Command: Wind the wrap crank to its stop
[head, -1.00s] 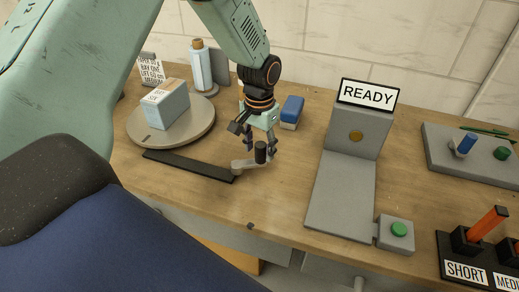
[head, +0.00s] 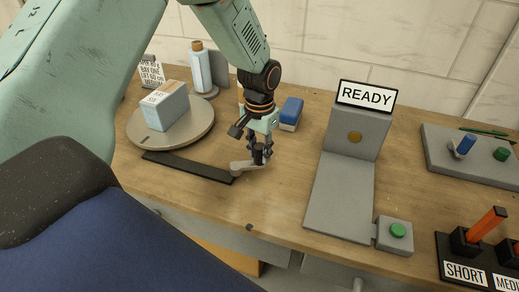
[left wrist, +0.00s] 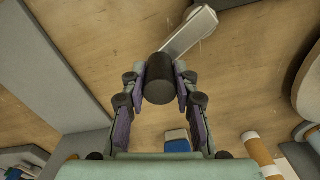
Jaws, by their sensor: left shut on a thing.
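The wrap crank (head: 240,166) is a grey arm with an upright black knob, at the right end of a black bar (head: 187,166) on the wooden table. My left gripper (head: 259,155) is down at the knob and shut on it. In the left wrist view the black knob (left wrist: 159,79) sits between the two fingers of the left gripper (left wrist: 160,85), and the grey crank arm (left wrist: 189,32) runs up and to the right from it. A round grey turntable (head: 200,139) behind the bar carries a blue-grey box (head: 168,110) with a label. My right gripper is not in view.
A grey stand with a READY sign (head: 366,96) and a green button (head: 398,230) stands to the right. A blue block (head: 291,112) lies close behind the gripper. A bottle (head: 201,68) stands behind the turntable.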

